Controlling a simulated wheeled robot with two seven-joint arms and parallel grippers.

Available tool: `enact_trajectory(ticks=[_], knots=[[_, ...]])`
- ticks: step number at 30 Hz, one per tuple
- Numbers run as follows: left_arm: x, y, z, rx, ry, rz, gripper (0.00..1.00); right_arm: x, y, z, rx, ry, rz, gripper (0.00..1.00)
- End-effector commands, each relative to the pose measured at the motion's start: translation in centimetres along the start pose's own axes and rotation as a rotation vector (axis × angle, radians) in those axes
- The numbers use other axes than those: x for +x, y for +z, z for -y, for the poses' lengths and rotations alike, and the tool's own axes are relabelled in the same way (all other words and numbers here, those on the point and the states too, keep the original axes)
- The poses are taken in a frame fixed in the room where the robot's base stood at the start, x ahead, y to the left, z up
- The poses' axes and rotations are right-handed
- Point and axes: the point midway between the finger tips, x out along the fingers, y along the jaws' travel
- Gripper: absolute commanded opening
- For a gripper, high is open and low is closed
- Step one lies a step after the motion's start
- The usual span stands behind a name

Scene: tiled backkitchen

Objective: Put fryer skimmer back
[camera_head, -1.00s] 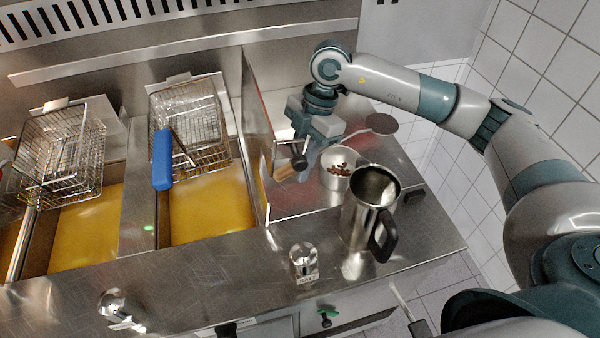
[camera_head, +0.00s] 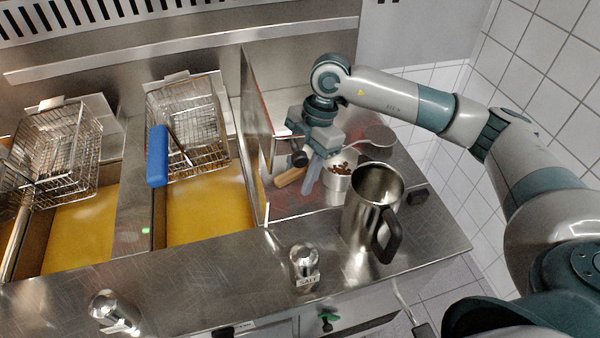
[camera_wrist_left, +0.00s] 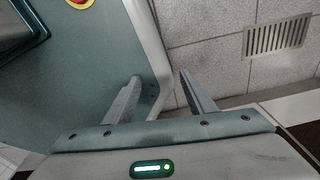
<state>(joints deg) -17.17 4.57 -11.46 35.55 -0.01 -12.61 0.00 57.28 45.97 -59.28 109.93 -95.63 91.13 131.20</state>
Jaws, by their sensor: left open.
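The fryer skimmer has a round, flat dark head (camera_head: 375,136) and a thin rod that runs left to my right gripper (camera_head: 311,172). The right gripper looks shut on its handle, above the steel counter beside the fryer; the fingers partly hide the handle. The skimmer head is raised above and behind the steel pitcher. My left gripper (camera_wrist_left: 162,92) is open and empty in the left wrist view, and it is not in the head view.
A steel pitcher (camera_head: 370,205), a small cup with brown bits (camera_head: 335,190) and a salt shaker (camera_head: 304,266) stand on the counter. An upright steel panel (camera_head: 256,130) separates it from the oil vats. A blue-handled fryer basket (camera_head: 190,130) hangs left.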

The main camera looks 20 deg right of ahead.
Motion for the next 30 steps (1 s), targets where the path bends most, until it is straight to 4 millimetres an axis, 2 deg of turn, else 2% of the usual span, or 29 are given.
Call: enact_trajectory(ticks=[10, 14, 16, 23, 24, 27, 30], knots=[[-0.1, 0.0, 0.0, 0.000, 0.000, 0.000, 0.50, -0.2, -0.1, 0.0, 0.000, 0.000, 0.000, 0.39], [-0.6, 0.0, 0.0, 0.000, 0.000, 0.000, 0.50, -0.9, -0.3, 0.0, 0.000, 0.001, 0.000, 0.39], [-0.1, 0.0, 0.0, 0.000, 0.000, 0.001, 0.50, -1.1, -0.2, -0.1, 0.000, 0.003, 0.000, 0.39], [1.1, 0.1, 0.0, 0.000, 0.000, -0.002, 0.50, -4.4, -0.1, -0.1, -0.001, 0.005, 0.001, 0.39], [1.3, -0.4, -0.1, 0.000, 0.001, -0.017, 0.50, -5.1, -0.1, -0.1, -0.001, 0.005, 0.001, 0.39], [1.3, -4.1, -0.5, 0.002, 0.005, -0.097, 0.50, -6.8, -0.1, -0.1, -0.001, 0.004, 0.001, 0.39], [1.4, -5.9, -0.8, 0.003, 0.009, -0.138, 0.50, -8.5, -0.1, -0.1, 0.000, 0.005, 0.001, 0.39]])
